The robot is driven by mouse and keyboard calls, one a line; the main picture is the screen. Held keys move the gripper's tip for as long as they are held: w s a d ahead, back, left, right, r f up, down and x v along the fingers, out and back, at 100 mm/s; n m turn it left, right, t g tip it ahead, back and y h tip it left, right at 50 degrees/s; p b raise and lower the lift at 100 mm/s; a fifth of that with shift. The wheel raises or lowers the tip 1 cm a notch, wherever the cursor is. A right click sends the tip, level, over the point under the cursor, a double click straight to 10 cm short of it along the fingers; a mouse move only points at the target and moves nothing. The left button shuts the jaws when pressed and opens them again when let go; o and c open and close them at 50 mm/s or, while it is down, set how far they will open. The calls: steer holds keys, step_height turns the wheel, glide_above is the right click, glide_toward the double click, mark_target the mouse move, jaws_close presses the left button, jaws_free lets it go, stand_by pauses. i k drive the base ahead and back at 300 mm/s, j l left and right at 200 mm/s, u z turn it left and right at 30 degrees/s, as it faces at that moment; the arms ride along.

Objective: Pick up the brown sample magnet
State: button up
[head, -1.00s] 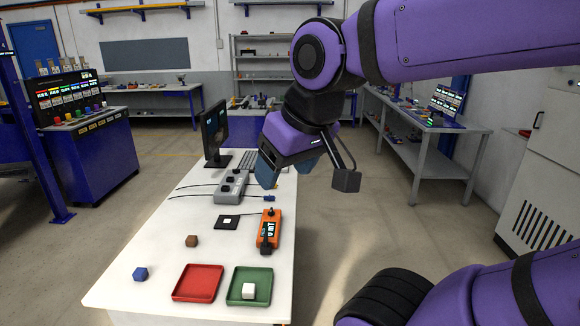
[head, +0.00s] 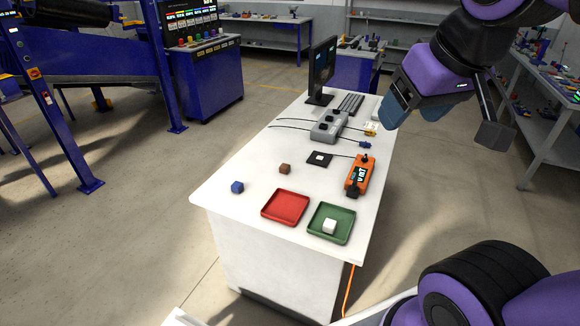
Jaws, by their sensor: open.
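My gripper (head: 437,118) is up at the right, above and beyond the right side of the table, well away from the brown cube. Its jaws are apart with nothing between them. Nothing hides the brown cube.
An orange meter (head: 359,175), a black pad (head: 319,159), a grey box (head: 328,126) and a monitor (head: 322,70) stand farther back.

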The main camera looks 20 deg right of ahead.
mark_target(285, 169)
steer(key=i+l, duration=0.15)
steer(key=l, duration=0.15)
steer(key=i+l+u, duration=0.2)
steer(key=i+l, duration=0.2)
steer(key=i+l+u, duration=0.1)
steer(key=i+l, duration=0.15)
steer(key=l, duration=0.25)
